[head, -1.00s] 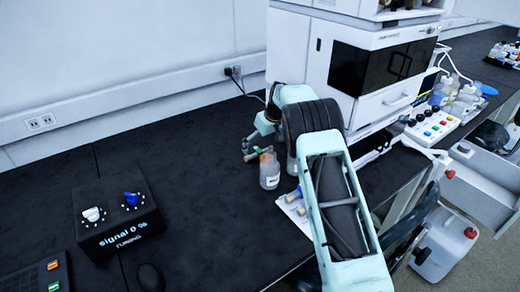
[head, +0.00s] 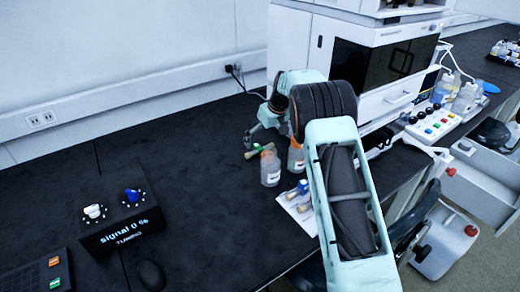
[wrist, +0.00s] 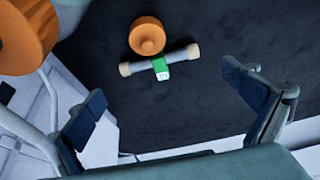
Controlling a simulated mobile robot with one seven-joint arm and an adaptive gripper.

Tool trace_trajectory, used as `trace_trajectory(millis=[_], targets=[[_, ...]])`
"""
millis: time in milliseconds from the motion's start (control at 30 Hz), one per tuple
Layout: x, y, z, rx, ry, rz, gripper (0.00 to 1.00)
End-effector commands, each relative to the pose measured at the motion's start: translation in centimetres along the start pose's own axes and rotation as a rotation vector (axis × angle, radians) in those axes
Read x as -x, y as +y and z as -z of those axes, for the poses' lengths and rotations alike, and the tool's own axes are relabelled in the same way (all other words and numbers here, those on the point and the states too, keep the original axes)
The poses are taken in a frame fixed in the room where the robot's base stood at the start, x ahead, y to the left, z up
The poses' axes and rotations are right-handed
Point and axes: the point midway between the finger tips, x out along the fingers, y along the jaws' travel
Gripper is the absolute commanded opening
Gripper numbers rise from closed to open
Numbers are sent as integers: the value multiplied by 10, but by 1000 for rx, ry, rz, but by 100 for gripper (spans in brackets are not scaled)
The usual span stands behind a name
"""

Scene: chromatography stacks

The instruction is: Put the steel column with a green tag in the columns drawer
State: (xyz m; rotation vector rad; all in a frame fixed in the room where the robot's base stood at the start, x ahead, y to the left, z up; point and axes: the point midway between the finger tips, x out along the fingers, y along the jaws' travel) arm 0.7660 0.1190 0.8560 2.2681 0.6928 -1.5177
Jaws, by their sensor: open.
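The steel column with a green tag (wrist: 160,67) lies on the dark bench, with pale end fittings on both ends. In the head view the green-tagged column (head: 259,151) lies just behind a clear bottle, near my gripper. My gripper (wrist: 170,105) is open and empty, its two fingers spread wide; the column shows ahead of them, between them in the picture and apart from both. In the head view its fingers (head: 250,138) are small and dark. An open grey drawer (head: 487,185) is at the right; I cannot tell whether it is the columns drawer.
An orange-capped bottle (wrist: 147,37) stands right beside the column. Clear bottles (head: 270,172) (head: 296,157) stand close by. Other columns, one blue-tagged (head: 303,186), lie on a white sheet. The tuning box (head: 118,216) is at left; bench between is clear.

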Motion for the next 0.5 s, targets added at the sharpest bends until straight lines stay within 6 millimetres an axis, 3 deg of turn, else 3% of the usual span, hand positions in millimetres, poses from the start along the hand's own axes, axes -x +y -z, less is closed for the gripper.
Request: trace_trajectory(millis=[500], targets=[[-46, 2, 5, 2, -1, -1, 100]])
